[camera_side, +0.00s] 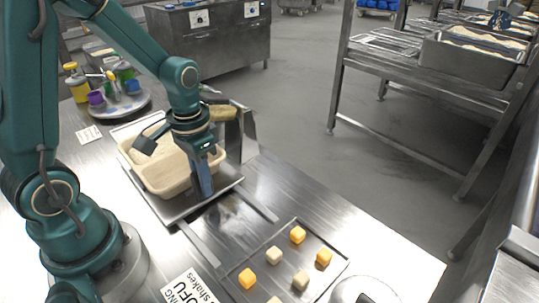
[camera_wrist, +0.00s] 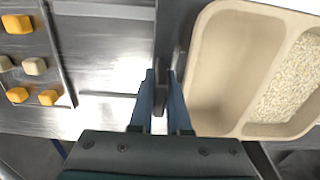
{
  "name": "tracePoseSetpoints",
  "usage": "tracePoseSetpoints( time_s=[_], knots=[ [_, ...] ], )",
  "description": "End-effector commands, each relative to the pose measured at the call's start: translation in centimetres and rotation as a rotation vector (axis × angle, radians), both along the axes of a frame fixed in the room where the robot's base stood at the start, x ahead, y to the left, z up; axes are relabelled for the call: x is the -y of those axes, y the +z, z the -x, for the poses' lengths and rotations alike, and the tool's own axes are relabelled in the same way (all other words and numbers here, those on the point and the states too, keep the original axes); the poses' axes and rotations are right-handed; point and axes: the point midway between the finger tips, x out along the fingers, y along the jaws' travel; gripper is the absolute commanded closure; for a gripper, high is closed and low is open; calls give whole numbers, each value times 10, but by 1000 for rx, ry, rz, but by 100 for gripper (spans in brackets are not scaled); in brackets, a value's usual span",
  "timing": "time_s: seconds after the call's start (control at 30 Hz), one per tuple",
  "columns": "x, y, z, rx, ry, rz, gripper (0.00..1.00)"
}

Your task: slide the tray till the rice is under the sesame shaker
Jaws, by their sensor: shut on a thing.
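A beige container (camera_side: 166,190) sits on a flat metal tray (camera_side: 232,178) on the steel table. In the wrist view, the container (camera_wrist: 196,75) has an empty near compartment and white rice (camera_wrist: 290,78) in the far one. My gripper (camera_side: 204,188) points down at the tray's near edge. In the wrist view, my gripper (camera_wrist: 161,112) is shut on a thin grey upright piece, seemingly the tray's handle, beside the container. A tan cylinder (camera_side: 222,113) by a metal stand behind my wrist may be the sesame shaker; my arm partly hides it.
Metal rails (camera_side: 262,207) run along the table by the tray. A shallow metal pan (camera_side: 330,283) with several orange and pale cubes lies at the front. A round turntable (camera_side: 128,108) holds several colored jars at back left. A printed card (camera_side: 190,290) lies in front.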

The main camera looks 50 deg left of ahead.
Motion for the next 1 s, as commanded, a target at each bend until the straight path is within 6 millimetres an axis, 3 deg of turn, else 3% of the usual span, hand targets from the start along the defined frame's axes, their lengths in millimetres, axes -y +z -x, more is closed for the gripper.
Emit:
tracePoseSetpoints(
  time_s=[0.17, 0.7, 1.0],
  knots=[
    [6, 1, -1, 1, -3, 0, 100],
    [94, 1, -2, 5, -8, 1, 100],
    [116, 1, -2, 7, -1, 3, 100]
  ],
)
